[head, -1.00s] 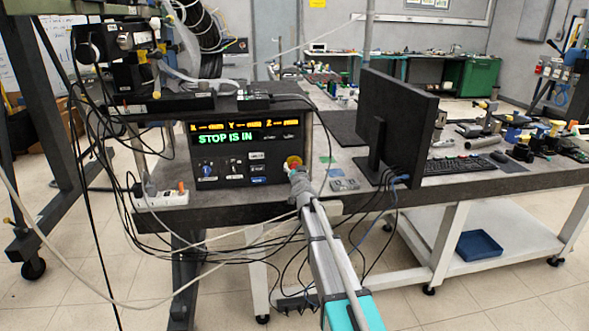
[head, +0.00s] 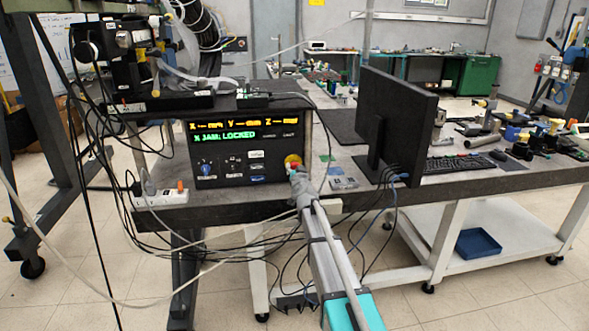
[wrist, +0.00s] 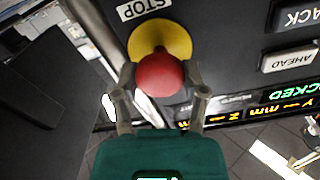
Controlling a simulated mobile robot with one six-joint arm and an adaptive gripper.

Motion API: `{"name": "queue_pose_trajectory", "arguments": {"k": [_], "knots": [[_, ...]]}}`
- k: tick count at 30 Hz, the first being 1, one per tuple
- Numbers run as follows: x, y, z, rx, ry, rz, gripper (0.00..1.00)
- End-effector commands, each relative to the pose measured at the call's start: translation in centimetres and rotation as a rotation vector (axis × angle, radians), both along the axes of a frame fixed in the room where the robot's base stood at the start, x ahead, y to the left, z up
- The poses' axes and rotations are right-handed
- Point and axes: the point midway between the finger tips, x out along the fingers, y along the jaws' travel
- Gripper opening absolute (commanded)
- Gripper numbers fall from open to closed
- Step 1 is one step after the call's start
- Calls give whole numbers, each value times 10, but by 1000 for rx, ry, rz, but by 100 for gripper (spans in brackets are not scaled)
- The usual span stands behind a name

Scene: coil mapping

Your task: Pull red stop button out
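The red stop button (wrist: 158,75) stands out from its yellow collar (wrist: 160,38) on the dark control panel, below a STOP label in the wrist view. My gripper (wrist: 160,72) has one finger on each side of the red head, with the tips close against its edges. In the head view my gripper (head: 297,172) reaches the panel's lower right corner and hides most of the button. The yellow collar (head: 292,159) shows above it. The control box (head: 225,172) display shows green text that reads X JAM: LOCKED.
A black monitor (head: 400,115) stands on the bench just right of my arm. Cables hang in front of the bench, and a power strip (head: 160,198) lies left of the control box. A keyboard (head: 460,163) and several small parts are farther right.

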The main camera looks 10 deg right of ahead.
Motion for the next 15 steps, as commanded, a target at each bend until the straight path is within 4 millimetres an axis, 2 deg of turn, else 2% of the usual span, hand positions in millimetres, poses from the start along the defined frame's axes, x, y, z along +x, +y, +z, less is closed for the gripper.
{"name": "queue_pose_trajectory", "arguments": {"k": [1,6,15], "knots": [[-4,0,-1,0,2,3,64],[-3,0,-1,0,1,2,92],[-2,0,-1,0,2,1,92]]}}
